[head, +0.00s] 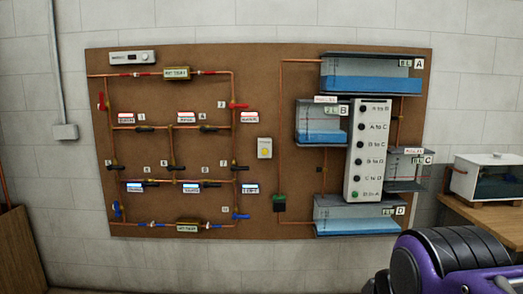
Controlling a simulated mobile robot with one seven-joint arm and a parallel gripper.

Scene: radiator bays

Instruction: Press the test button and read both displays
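A brown board (262,100) on the wall carries copper pipes and devices. A pale box with a yellow face (265,148) sits near its middle; I cannot tell whether this is the test button. A grey unit (132,57) with a small dark window and round marks is at the top left; any reading is too small to make out. A tall pale panel (369,150) has a column of round buttons with labels such as "A to B" and "A to C"; the lowest button looks green. I cannot tell which two things are the displays. My gripper is not in view.
Water tanks A (370,74), B (322,122), C (407,165) and D (359,216) surround the button panel. Red and blue valve handles line the left pipes. A wooden table (490,212) with a glass-fronted box stands right. A purple-black arm part fills the lower right.

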